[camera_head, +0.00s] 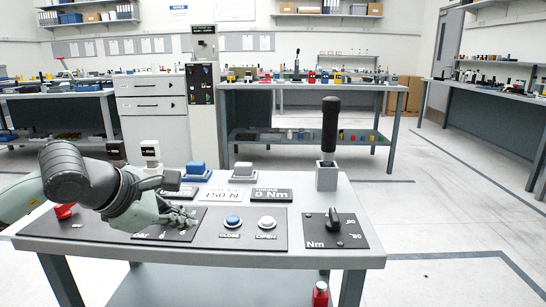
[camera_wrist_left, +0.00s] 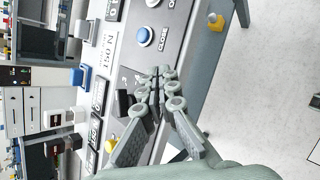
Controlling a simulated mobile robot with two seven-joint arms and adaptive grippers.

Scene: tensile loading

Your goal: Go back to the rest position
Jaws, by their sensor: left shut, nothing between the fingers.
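My left gripper (camera_head: 186,216) reaches in from the left over the grey console table (camera_head: 190,253), above the panel's left part. Its fingers are together and empty. In the left wrist view the shut fingertips of the left gripper (camera_wrist_left: 163,74) point toward the panel, near the blue CLOSE button (camera_wrist_left: 144,36). In the head view the blue CLOSE button (camera_head: 233,220) and white OPEN button (camera_head: 267,222) lie just right of the gripper, apart from it. The arm and hand cover part of the panel's left side. My right gripper is not in view.
A torque dial (camera_head: 334,219) and an upright black-handled tool in a grey holder (camera_head: 327,181) stand at the table's right. A red button (camera_head: 64,211) is at its left. Workbenches (camera_head: 315,86) stand farther back; open floor lies right.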

